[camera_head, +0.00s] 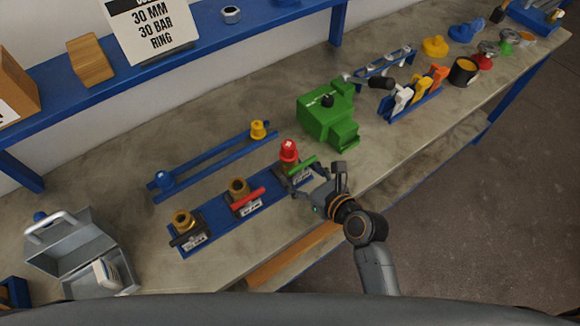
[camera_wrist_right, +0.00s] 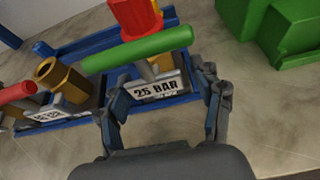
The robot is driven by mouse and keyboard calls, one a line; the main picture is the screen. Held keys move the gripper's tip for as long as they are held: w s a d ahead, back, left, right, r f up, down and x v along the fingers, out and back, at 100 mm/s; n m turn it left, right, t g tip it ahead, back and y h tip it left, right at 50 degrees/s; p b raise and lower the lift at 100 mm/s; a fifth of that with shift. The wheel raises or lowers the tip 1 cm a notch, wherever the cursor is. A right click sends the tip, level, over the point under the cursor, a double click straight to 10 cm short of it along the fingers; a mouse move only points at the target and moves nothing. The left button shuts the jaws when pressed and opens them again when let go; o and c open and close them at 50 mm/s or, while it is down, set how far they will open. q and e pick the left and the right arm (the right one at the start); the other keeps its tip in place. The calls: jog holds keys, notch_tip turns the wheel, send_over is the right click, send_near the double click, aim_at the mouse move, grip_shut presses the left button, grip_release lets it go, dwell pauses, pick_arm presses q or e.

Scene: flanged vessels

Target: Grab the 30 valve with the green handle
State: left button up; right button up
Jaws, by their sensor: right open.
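The valve with the green handle (camera_head: 302,165) stands at the right end of a blue rack (camera_head: 213,238), with a red cap (camera_head: 288,150) on top. In the right wrist view the green handle (camera_wrist_right: 138,49) crosses in front of the red part (camera_wrist_right: 135,17). A white label (camera_wrist_right: 156,90) below the handle seems to read 25 BAR. My right gripper (camera_head: 320,184) is open at the front of this valve. In the wrist view its fingers (camera_wrist_right: 165,92) are on either side of the label, with nothing visibly clamped. My left gripper is out of view.
Valves with a red handle (camera_head: 248,199) and a dark handle (camera_head: 187,236) share the rack. A green block-like machine (camera_head: 325,118) stands behind right. A blue rail (camera_head: 215,158) lies behind. A shelf sign (camera_head: 152,28) reads 30 MM, 30 BAR, RING. A grey box (camera_head: 80,250) stands at left.

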aim_at(290, 168)
jog(key=x, duration=0.4)
jog(key=shift+w+a+p, duration=0.15)
jog(key=shift+a+p, duration=0.15)
jog(key=shift+a, duration=0.05)
grip_shut()
jog(key=shift+r, duration=0.1)
